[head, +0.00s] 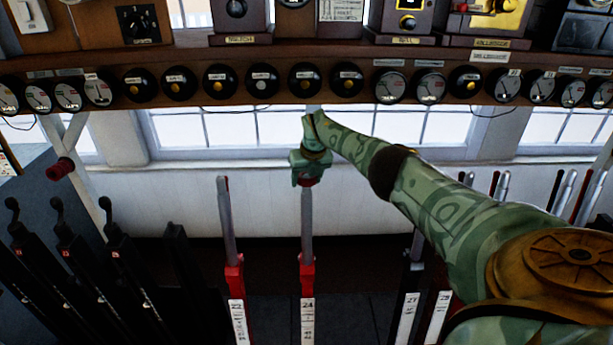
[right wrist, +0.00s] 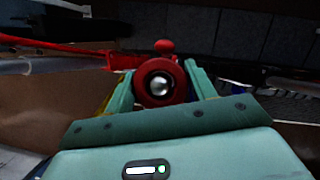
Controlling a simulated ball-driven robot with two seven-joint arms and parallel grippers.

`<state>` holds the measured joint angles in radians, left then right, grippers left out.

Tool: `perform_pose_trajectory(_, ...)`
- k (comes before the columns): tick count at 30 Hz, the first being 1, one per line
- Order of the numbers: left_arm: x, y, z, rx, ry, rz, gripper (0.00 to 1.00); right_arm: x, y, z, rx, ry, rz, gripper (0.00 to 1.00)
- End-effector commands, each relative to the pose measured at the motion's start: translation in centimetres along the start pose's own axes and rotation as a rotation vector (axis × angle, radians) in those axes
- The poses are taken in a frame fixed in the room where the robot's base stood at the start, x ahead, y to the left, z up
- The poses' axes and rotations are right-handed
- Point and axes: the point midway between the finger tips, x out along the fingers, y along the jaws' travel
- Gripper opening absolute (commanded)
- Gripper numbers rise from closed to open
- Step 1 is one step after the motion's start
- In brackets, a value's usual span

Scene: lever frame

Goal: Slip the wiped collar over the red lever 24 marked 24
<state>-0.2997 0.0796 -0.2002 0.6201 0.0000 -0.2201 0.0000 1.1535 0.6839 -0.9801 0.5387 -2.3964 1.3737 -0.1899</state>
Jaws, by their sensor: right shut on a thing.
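Lever 24 (head: 307,225) stands near the middle of the head view, with a bare metal shaft above a red lower part and a white plate marked 24 (head: 308,308). My right gripper (head: 308,172) is at the top of this lever, shut on a red collar (head: 309,182). In the right wrist view the red ring of the collar (right wrist: 143,85) sits between the green fingers. A bright round metal end, apparently the lever's top, shows in its hole. How far the collar is over the shaft cannot be told. My left gripper is out of view.
Lever 22 (head: 228,220), also red below, stands left of lever 24. Black lever 27 (head: 415,245) stands to the right, under my arm. Black levers (head: 70,245) fill the left side. A shelf of round dials (head: 262,82) runs above the gripper.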

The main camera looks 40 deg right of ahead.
Motion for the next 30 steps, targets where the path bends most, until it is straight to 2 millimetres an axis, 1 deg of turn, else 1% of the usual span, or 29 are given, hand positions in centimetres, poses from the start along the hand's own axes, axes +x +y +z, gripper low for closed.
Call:
perform_pose_trajectory(14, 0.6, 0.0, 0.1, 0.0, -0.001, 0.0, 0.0, 1.3, 0.0, -0.6, -0.001, 0.0, 0.0, 0.35)
perform_pose_trajectory(23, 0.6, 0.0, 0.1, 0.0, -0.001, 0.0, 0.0, 1.3, 0.0, -0.6, -0.001, -0.001, 0.0, 0.35)
perform_pose_trajectory(24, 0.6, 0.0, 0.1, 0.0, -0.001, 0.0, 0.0, 1.3, 0.0, -0.6, 0.0, -0.001, 0.0, 0.66)
perform_pose_trajectory(25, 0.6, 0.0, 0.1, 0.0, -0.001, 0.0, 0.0, 1.3, 0.0, -0.6, 0.0, -0.001, 0.0, 0.75)
perform_pose_trajectory(26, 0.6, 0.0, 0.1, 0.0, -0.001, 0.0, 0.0, 1.3, 0.0, -0.6, 0.0, -0.001, 0.0, 0.81)
perform_pose_trajectory(30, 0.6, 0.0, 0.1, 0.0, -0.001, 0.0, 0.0, 1.3, 0.0, -0.6, 0.0, 0.0, 0.0, 0.81)
